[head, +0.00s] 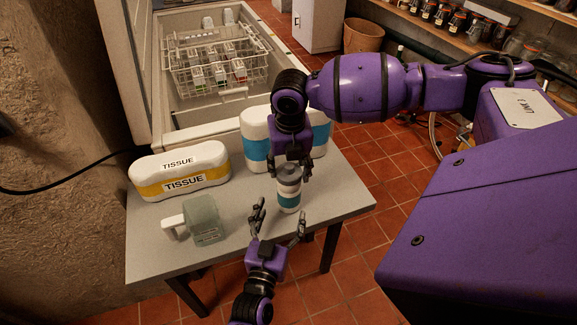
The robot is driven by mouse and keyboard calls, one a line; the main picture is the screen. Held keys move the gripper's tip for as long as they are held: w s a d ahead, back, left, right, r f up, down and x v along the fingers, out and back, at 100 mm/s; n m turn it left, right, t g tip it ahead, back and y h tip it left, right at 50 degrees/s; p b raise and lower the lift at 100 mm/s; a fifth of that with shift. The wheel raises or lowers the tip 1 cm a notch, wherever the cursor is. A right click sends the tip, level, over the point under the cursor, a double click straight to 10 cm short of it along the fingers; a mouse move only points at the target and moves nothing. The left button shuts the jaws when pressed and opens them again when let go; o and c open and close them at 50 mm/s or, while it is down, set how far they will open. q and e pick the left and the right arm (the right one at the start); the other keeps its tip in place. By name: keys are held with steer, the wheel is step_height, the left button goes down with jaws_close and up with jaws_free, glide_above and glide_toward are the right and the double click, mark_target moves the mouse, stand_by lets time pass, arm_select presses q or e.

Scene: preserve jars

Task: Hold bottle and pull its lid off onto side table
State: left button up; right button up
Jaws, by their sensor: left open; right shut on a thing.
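The bottle (289,198) is white with a teal band and stands upright at the front right part of the grey side table (232,249). Its grey lid (289,171) is on top. My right gripper (290,168) comes down from above, with its fingers shut on the lid from both sides. My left gripper (282,211) is open in front of the bottle. Its two fingers point toward the bottle's lower part, one to each side, and do not appear closed on it.
A yellow-banded tissue pack (180,170) and a greenish clear mug (205,222) stand on the table's left. A blue-banded pack (255,135) stands behind the bottle, partly hidden by my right arm. An open appliance with a wire rack (215,65) is behind. The table's front middle is clear.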

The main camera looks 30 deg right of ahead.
mark_target(286, 197)
arm_select(q)
steer(key=x, duration=1)
steer(key=c, duration=1.7)
steer(key=shift+o, duration=0.2)
steer(key=o, duration=1.7)
steer(key=shift+c, duration=0.2)
steer(key=shift+s+a, duration=0.1)
steer(key=shift+v, duration=0.85)
